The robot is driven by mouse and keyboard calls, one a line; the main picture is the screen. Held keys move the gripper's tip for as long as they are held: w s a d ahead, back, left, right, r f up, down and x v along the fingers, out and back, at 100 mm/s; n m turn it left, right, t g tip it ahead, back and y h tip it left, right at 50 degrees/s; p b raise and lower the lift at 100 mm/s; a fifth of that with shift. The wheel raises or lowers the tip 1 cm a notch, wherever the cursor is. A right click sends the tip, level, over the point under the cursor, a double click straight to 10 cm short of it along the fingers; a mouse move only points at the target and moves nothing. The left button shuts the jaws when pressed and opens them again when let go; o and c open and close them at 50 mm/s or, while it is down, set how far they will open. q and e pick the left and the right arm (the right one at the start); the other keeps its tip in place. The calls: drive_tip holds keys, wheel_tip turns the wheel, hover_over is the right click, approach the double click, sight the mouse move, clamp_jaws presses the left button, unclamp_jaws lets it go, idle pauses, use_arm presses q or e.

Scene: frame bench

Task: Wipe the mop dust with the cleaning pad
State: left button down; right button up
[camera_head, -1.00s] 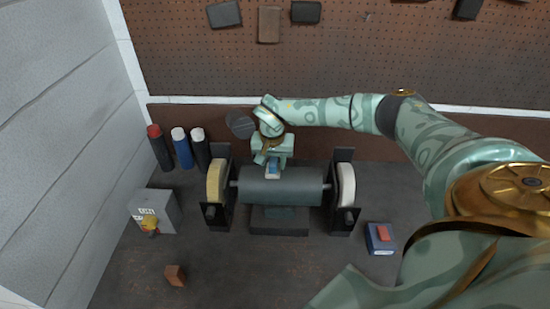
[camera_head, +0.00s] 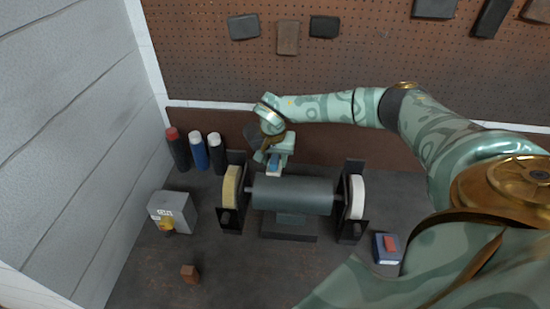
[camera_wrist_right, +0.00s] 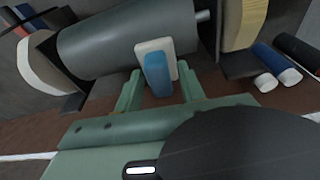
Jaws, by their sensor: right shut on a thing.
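My right gripper (camera_head: 276,155) is shut on the cleaning pad, a blue handle on a pale pad. The cleaning pad (camera_head: 273,168) is at the back upper edge of the bench grinder's dark grey body (camera_head: 292,195). In the right wrist view, the fingers (camera_wrist_right: 158,70) stand on either side of the pad's blue handle (camera_wrist_right: 157,76), and its white face (camera_wrist_right: 150,47) lies against or just in front of the grinder body; I cannot tell if they touch. I cannot make out the dust. My left gripper is not in view.
The grinder has a yellow wheel (camera_head: 231,187) left and a white wheel (camera_head: 356,196) right. Several spray cans (camera_head: 198,152) stand behind left. A grey switch box (camera_head: 177,211), a small brown block (camera_head: 189,273) and a blue box with a red switch (camera_head: 386,248) are on the bench (camera_head: 270,275).

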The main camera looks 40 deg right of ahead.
drive_tip(key=shift+r+p, duration=0.65)
drive_tip(key=shift+r, duration=0.3)
drive_tip(key=shift+s+d+r+p, duration=0.1)
drive_tip(key=shift+r+p, duration=0.35)
drive_tip(key=shift+f, duration=0.1)
